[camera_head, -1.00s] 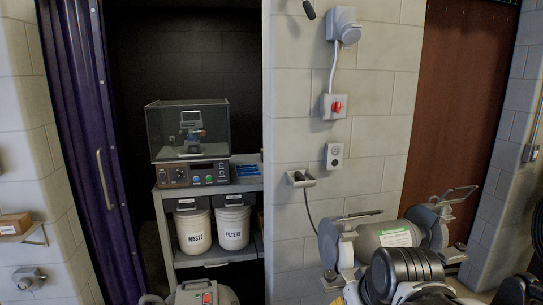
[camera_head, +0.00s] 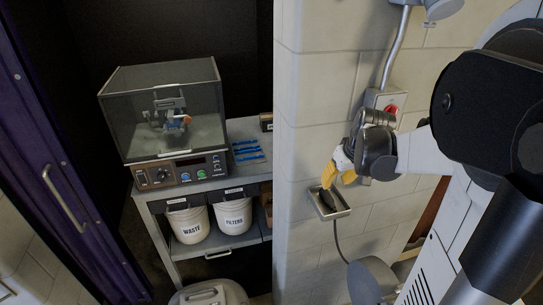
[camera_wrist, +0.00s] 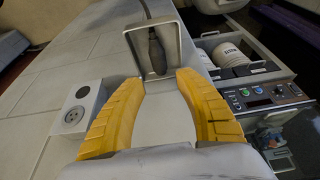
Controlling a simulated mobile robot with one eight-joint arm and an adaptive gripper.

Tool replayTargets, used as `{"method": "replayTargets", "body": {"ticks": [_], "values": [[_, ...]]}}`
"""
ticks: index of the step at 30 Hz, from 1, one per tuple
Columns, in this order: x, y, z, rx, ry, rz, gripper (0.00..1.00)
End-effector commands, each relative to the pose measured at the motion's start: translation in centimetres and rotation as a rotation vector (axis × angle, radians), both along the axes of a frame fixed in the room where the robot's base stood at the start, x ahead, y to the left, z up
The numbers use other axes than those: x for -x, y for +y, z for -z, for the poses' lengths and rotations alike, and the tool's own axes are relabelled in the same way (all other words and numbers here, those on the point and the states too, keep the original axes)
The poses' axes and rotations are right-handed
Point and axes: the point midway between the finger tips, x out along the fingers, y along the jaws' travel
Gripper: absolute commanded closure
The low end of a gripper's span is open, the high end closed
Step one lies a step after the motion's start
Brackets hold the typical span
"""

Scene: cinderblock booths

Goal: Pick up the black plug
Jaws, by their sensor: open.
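The black plug (camera_wrist: 157,52) lies in a small grey metal holder (camera_wrist: 131,36) on the cinderblock wall, with its dark cable running off past the holder's edge. In the head view the plug (camera_head: 327,198) shows as a dark shape in the holder (camera_head: 342,213), partly behind my fingers. My gripper (camera_wrist: 158,88) is open, its yellow fingers spread to either side just short of the plug. In the head view my gripper (camera_head: 343,178) is right above the holder. Nothing is between the fingers that I can see.
A wall socket (camera_wrist: 75,115) is left of my gripper in the wrist view. A box with a red switch (camera_head: 390,108) is above on the wall. A shelf cart (camera_head: 150,206) with a clear-covered machine (camera_head: 165,115) and white buckets (camera_head: 192,226) stands left.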

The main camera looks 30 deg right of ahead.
Motion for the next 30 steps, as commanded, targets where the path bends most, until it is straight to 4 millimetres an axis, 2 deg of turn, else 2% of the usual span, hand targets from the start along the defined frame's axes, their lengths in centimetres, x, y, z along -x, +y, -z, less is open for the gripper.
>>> {"method": "replayTargets", "body": {"ticks": [9,16,22,25,30], "values": [[-1.6,-0.6,4.3,0.0,0.001,0.0,0.6],[-2.2,-0.8,6.2,0.0,0.001,0.0,0.6],[-2.9,-1.0,9.3,0.0,0.001,-0.001,0.6],[-3.2,-1.0,10.1,0.0,0.001,0.0,0.6],[-3.3,-1.1,10.3,-0.001,0.001,0.001,0.6]]}}
